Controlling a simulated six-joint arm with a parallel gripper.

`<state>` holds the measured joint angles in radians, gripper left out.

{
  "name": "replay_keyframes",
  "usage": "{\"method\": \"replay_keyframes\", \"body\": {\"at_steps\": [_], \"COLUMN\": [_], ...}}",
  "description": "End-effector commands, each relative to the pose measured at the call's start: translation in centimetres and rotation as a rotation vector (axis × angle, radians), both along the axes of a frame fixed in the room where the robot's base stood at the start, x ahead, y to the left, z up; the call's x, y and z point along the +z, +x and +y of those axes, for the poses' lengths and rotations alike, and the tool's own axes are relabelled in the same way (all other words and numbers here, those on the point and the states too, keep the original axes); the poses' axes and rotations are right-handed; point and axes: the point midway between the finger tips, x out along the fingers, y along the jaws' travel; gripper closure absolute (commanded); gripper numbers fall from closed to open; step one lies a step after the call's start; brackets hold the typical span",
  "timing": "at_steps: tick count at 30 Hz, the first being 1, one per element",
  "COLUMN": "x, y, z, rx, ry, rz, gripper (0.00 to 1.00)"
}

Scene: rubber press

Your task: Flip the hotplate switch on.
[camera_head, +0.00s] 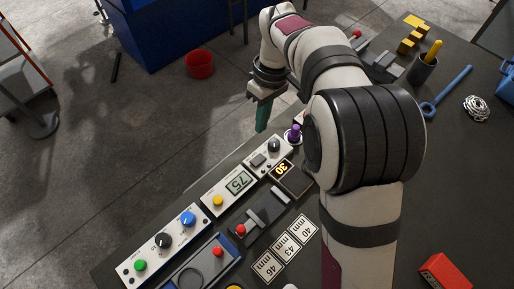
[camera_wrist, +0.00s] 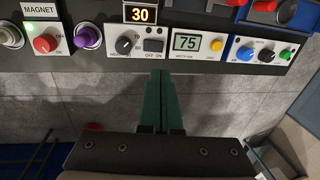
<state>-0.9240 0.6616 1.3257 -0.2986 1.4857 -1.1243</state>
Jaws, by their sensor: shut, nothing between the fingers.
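The hotplate panel is a white box (camera_head: 266,171) with a black knob (camera_wrist: 125,45) and a dark rocker switch (camera_wrist: 154,46) marked OFF and ON. The rocker also shows in the head view (camera_head: 258,160). Which side of it is pressed is too small to tell. A display (camera_wrist: 141,14) reading 30 sits just behind the panel. My gripper (camera_wrist: 161,73) has green fingers, shut and empty. In the wrist view its tips are just short of the panel's front edge, below the rocker. In the head view the gripper (camera_head: 262,128) hangs outside the table edge, apart from the panel.
Beside the panel are a purple knob (camera_wrist: 88,36), a MAGNET box with a red button (camera_wrist: 46,43), a panel (camera_wrist: 198,44) reading 75 with a yellow button, and a panel with blue, black and green controls (camera_wrist: 266,54). Open floor lies in front of the table.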

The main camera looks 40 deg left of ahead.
Motion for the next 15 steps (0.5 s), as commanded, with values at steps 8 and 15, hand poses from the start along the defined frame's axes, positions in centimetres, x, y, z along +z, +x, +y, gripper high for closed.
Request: {"method": "replay_keyframes", "body": {"at_steps": [8, 15], "x": [-5.5, -10.4], "y": [-0.9, -1.7], "z": [-0.1, -0.1], "rx": [0.001, 0.001], "ry": [-0.004, -0.003], "rz": [0.002, 0.001], "gripper": [1.00, 1.00]}}
